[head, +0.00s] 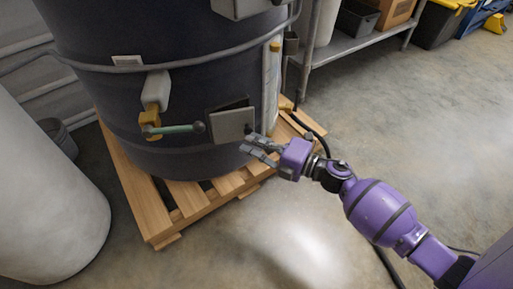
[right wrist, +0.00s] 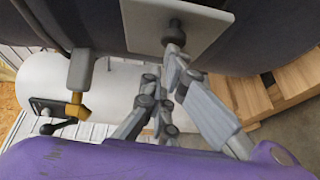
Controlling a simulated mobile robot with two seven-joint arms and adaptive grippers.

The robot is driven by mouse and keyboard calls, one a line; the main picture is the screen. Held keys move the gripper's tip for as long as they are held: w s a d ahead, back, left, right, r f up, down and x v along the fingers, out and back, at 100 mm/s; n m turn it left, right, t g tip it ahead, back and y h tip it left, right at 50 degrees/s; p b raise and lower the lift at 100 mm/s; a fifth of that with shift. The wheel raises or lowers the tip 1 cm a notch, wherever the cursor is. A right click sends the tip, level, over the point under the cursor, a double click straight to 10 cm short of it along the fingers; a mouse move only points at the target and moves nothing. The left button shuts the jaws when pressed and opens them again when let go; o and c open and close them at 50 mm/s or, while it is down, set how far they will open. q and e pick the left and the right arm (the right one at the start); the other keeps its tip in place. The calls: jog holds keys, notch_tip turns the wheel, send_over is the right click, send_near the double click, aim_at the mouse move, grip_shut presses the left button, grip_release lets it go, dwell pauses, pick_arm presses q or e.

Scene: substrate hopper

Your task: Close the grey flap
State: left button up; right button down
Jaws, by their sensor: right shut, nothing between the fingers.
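The grey flap (head: 230,126) is a flat square panel low on the front of the dark drum-shaped hopper (head: 190,70). A dark gap shows along its top and upper right, so it stands ajar. A small dark knob (head: 248,129) sits near its right edge. In the right wrist view the flap (right wrist: 155,25) is at the top, with the knob (right wrist: 178,27) pointing at my fingers. My right gripper (head: 247,143) is shut and empty, its fingertips just below the knob. In the wrist view its fingertips (right wrist: 174,52) look at or very near the knob; contact is unclear. My left gripper is not in view.
A valve with a yellow body (head: 150,121) and a teal handle (head: 178,129) sticks out left of the flap. The hopper stands on a wooden pallet (head: 150,205). A pale cylinder (head: 45,190) is at left, a metal shelf (head: 345,45) behind.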

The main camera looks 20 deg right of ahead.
aim_at(251, 130)
jog(key=w+d, duration=0.1)
jog(key=w+d+n+g+y+b, duration=0.1)
jog(key=shift+w+d, duration=0.1)
jog(key=shift+w, duration=0.25)
jog(key=shift+w+d, duration=0.2)
jog(key=shift+w, duration=0.15)
jog(key=shift+s, duration=0.1)
